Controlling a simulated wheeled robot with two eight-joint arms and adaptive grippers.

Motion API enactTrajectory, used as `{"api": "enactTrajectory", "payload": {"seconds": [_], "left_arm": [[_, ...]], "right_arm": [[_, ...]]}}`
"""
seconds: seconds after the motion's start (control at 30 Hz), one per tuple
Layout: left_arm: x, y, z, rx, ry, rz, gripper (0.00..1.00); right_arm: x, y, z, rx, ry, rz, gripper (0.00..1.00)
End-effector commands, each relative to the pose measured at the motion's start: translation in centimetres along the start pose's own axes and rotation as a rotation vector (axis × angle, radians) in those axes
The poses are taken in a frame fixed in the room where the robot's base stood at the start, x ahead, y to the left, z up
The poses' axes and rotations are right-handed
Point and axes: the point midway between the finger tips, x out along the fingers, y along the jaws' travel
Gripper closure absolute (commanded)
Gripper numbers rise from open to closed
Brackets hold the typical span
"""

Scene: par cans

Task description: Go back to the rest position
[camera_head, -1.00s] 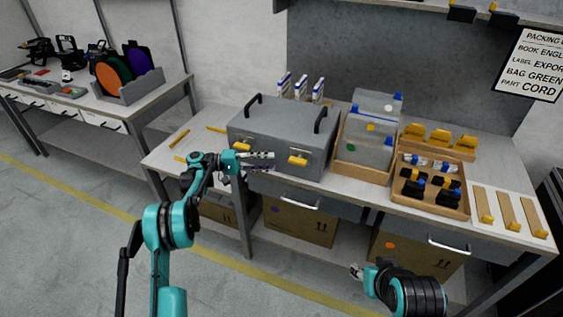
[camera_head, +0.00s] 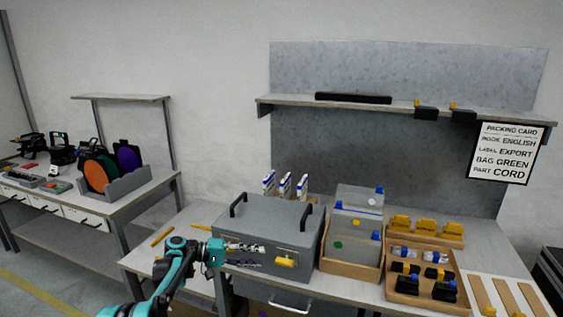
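My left gripper (camera_head: 246,255) is in front of the left part of the grey lidded case (camera_head: 268,221). Two finger parts show, one above the other, with a gap between them and nothing seen held. Whether it touches the case front cannot be told. The case is closed, with two black handles on top and a yellow latch (camera_head: 286,263) on its front. My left arm (camera_head: 172,275) comes in from the bottom left. My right gripper and arm are out of view.
The bench holds a wooden box (camera_head: 352,268) of clear bags, a wooden tray (camera_head: 394,295) of small parts and yellow holders (camera_head: 425,227). A shelf (camera_head: 355,108) and packing card (camera_head: 506,152) are above. A side table (camera_head: 140,196) with coloured discs stands left.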

Motion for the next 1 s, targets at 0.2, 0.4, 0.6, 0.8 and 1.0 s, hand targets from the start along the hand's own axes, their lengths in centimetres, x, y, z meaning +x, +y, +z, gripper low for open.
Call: {"api": "enactTrajectory", "payload": {"seconds": [0.2,0.4,0.6,0.8,1.0], "left_arm": [[0.3,3.8,5.3,0.014,0.087,-0.252,0.66],[-0.8,4.9,11.6,0.064,0.169,-0.478,0.66],[-3.3,4.2,18.9,0.148,0.247,-0.699,0.66],[-6.7,1.8,26.1,0.265,0.319,-0.91,0.66],[-10.2,-1.8,32.2,0.41,0.383,-1.101,0.66]], "right_arm": [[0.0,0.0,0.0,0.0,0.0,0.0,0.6],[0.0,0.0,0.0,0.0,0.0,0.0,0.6],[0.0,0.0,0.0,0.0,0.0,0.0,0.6],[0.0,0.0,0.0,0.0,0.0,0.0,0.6],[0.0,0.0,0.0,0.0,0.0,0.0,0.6]]}}
